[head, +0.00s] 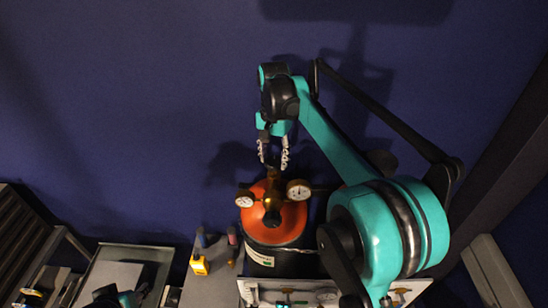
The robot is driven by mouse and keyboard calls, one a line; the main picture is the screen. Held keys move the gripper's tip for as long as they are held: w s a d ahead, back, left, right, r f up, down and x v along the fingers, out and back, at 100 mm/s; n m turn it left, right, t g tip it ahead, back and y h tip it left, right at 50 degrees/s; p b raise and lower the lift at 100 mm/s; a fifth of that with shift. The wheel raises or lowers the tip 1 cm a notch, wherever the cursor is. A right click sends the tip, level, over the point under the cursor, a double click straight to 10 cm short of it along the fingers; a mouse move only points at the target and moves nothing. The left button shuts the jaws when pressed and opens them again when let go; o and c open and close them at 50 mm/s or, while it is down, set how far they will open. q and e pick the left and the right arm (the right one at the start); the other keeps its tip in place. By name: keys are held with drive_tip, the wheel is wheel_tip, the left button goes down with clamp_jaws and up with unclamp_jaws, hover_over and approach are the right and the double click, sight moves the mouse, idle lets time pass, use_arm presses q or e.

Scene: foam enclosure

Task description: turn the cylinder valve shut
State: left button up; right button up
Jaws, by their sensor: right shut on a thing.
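The gas cylinder (257,225) has an orange-red shoulder and a dark body with a white label, and stands upright near the picture's middle. Its brass valve (273,178) is on top, between two round gauges, one at left (244,201) and one at right (298,189). My right gripper (273,164) comes down from above with its two fingers at the valve top. It is shut on the valve, though the exact contact is small and dark. My left gripper's fingers do not show.
A yellow bottle (199,265) and other small items stand left of the cylinder. A grey tray-like cart (155,254) is at lower left. A pale panel with fittings (250,291) is in front of the cylinder. The dark blue wall (120,110) behind is bare.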

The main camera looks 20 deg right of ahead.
sight(274, 161)
idle(0.5)
drive_tip(key=o, duration=1.2)
drive_tip(key=shift+c, duration=0.2)
wheel_tip(274, 161, up, 12)
